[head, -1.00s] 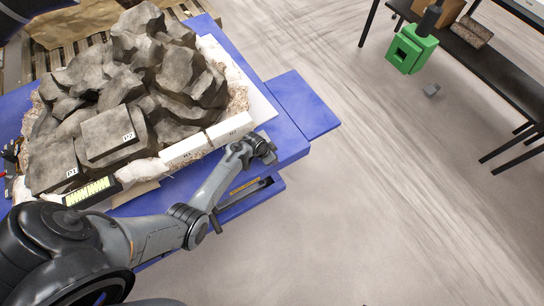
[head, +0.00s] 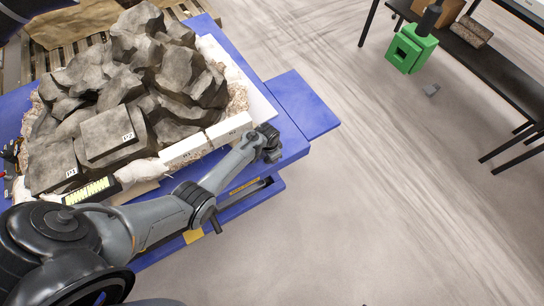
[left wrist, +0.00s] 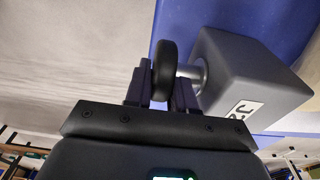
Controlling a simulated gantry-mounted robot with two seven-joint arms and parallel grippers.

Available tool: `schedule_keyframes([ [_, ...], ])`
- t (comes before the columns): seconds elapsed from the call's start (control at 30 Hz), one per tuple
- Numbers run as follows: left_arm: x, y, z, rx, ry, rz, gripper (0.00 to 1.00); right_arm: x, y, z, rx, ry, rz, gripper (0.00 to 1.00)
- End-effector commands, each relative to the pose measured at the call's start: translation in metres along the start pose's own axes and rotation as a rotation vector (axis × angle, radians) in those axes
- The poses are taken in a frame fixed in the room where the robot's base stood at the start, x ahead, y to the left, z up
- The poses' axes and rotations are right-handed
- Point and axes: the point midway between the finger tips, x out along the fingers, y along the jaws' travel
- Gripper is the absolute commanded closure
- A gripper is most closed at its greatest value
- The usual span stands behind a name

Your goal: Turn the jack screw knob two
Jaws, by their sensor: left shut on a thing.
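In the left wrist view, a dark round knob (left wrist: 165,70) sits on a short metal shaft (left wrist: 190,74) that comes out of a grey block (left wrist: 248,75) with a white label, which I cannot fully read. My left gripper (left wrist: 163,88) has one finger on each side of the knob and is shut on it. In the head view, my left gripper (head: 270,150) is at the near right edge of the blue table (head: 300,105), beside the white blocks. The knob and grey block are hidden there behind my gripper and wrist. My right gripper is not in view.
Grey rocks (head: 120,95) with labels fill the blue table, edged by white blocks (head: 184,150) and pale wrapped padding. A small panel with a lit yellow-green face (head: 91,191) lies at the front.

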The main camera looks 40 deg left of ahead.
Motion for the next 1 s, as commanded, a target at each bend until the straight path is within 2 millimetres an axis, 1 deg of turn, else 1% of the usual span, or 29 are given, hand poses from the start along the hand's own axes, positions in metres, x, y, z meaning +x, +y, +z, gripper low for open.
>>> schedule_keyframes([
  [0.03, 0.002, -0.001, -0.002, 0.001, -0.044, -0.002, 1.00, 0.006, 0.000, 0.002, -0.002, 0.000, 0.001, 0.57],
  [0.17, 0.006, -0.001, -0.003, 0.000, -0.162, -0.002, 1.00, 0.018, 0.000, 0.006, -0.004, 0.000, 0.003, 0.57],
  [0.3, 0.009, -0.001, -0.003, 0.000, -0.282, -0.003, 1.00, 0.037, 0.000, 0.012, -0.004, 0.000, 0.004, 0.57],
  [0.6, 0.012, -0.001, -0.003, -0.002, -0.482, -0.002, 1.00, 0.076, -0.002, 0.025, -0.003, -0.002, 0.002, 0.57],
  [0.8, 0.010, 0.000, -0.002, -0.002, -0.555, -0.001, 1.00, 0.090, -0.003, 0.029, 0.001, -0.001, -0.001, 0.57],
  [1.0, 0.009, 0.000, -0.002, -0.001, -0.584, 0.000, 1.00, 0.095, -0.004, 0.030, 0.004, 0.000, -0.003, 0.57],
])
